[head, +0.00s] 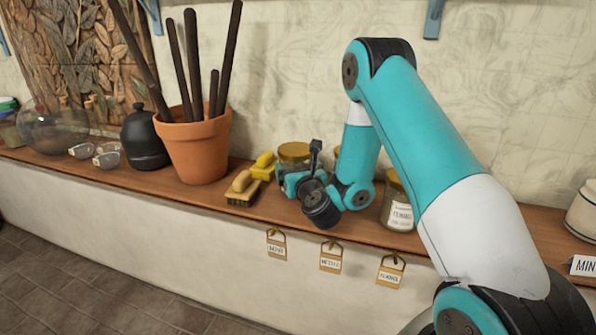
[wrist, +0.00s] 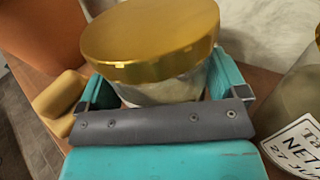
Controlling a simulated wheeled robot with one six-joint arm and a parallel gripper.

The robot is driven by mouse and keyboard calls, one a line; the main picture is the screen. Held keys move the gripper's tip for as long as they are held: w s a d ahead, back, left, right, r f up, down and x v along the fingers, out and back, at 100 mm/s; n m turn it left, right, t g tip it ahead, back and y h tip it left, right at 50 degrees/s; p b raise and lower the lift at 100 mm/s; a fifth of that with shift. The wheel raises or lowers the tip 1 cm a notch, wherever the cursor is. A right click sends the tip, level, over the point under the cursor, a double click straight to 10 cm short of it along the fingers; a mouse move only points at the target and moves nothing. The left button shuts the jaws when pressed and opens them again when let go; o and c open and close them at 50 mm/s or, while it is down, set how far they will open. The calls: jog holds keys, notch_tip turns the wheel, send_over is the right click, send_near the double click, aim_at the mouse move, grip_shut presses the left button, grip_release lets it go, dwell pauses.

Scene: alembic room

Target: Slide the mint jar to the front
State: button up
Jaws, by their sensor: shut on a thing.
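A glass jar with a gold lid (head: 294,150) stands on the wooden shelf, above the hanging tag that seems to read MINT (head: 277,247). In the wrist view its gold lid (wrist: 150,35) fills the upper middle; its label is hidden. My gripper (head: 297,180) is shut on this jar, with one teal finger on each side of the glass below the lid. The gripper also shows in the wrist view (wrist: 160,92). The jar looks upright; its base is hidden.
A jar labelled NETT... (wrist: 290,115) stands close on the right. Another labelled jar (head: 397,208) is further right. Brushes (head: 243,190) and a terracotta pot (head: 195,145) with dark rods are on the left. The shelf's front edge is near, with tags hanging below.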

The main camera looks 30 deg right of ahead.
jog(key=shift+s+a+b, duration=0.85)
jog(key=shift+s+a, duration=0.05)
jog(key=shift+a, duration=0.15)
jog(key=shift+s+a+b, duration=0.8)
jog(key=shift+s+a, duration=0.05)
jog(key=shift+a, duration=0.2)
jog(key=o, duration=0.8)
jog(key=shift+s, duration=0.1)
